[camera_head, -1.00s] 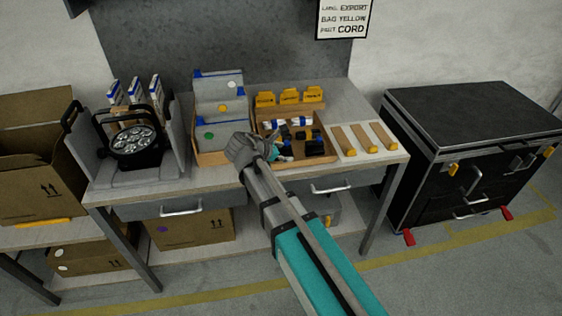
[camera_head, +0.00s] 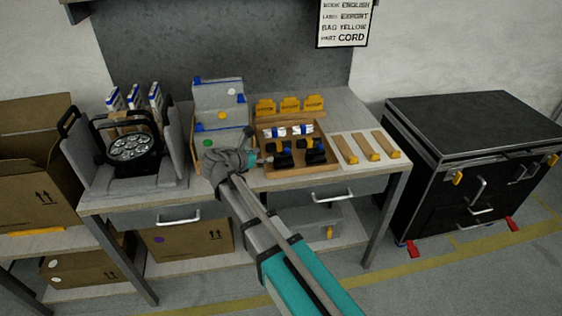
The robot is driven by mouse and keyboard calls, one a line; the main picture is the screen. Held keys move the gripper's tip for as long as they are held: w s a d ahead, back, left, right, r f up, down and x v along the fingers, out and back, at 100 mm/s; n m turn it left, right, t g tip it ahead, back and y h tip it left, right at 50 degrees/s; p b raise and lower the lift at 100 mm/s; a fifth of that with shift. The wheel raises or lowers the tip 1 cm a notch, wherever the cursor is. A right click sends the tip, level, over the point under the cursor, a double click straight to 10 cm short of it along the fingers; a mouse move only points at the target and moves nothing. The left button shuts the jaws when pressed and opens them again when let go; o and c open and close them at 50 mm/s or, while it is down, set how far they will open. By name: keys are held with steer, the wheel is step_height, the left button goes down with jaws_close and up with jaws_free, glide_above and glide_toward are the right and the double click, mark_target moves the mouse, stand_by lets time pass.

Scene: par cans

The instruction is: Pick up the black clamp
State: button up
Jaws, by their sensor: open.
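Several small black clamps, one of them here (camera_head: 314,151), lie in a shallow wooden tray (camera_head: 297,171) on the workbench. Another black clamp (camera_head: 283,156) lies to its left, nearest my gripper. My gripper (camera_head: 262,160) is at the tray's left side, pointing right; it is open, and I see nothing held in it. Its fingers are small and partly hidden by my wrist, and I cannot tell whether they touch the left clamp.
A par can (camera_head: 131,147) sits in a grey holder at the bench's left. Grey bins (camera_head: 219,101) stand behind my wrist. Wooden strips with yellow ends (camera_head: 362,148) lie right of the tray. A black case (camera_head: 475,160) stands on the floor at right.

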mark_target(285, 150)
steer(key=b+x, duration=0.2)
steer(key=x, duration=0.5)
steer(key=shift+w+d+f+b, duration=0.15)
steer(key=shift+w+b, duration=0.05)
steer(key=shift+b, duration=0.15)
steer(key=shift+b+x, duration=0.95)
steer(key=shift+x, duration=1.65)
jaws_close()
